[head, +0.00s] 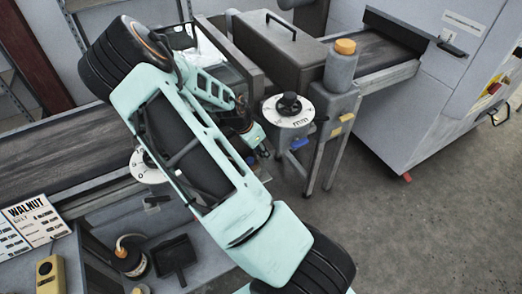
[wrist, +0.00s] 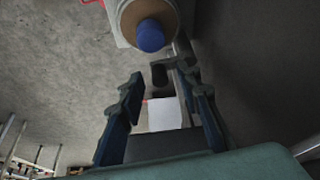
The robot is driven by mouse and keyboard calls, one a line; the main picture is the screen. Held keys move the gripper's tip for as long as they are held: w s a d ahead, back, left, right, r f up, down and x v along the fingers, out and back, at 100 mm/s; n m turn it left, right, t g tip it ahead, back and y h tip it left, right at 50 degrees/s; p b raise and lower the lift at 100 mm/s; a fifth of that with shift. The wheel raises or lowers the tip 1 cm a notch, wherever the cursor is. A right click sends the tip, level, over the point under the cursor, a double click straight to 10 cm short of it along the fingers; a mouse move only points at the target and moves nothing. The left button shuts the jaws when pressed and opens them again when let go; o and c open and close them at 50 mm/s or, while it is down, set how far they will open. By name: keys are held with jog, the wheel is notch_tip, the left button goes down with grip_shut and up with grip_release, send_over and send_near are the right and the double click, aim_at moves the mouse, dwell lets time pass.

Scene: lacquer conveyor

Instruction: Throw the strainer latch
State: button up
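No part is clearly marked as the strainer latch. A small blue tab (head: 299,144) and a yellow tab (head: 347,118) stick out from the grey posts right of my gripper. My gripper (head: 262,153) points down just left of the blue tab, partly hidden by my arm. In the wrist view my gripper (wrist: 163,84) has its two dark blue fingers apart. A round part with a blue end (wrist: 151,36) lies beyond the fingertips. A small black cylinder (wrist: 159,75) and a pale block (wrist: 165,114) show between the fingers; I see no grip on either.
A white dial with a black knob (head: 289,108) and an orange-capped cylinder (head: 343,67) stand by the grey posts. The conveyor belt (head: 60,150) runs behind my arm. A WALNUT card (head: 33,226) stands lower left. Floor (head: 400,230) at right is clear.

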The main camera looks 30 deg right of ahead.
jog(key=v, duration=1.2)
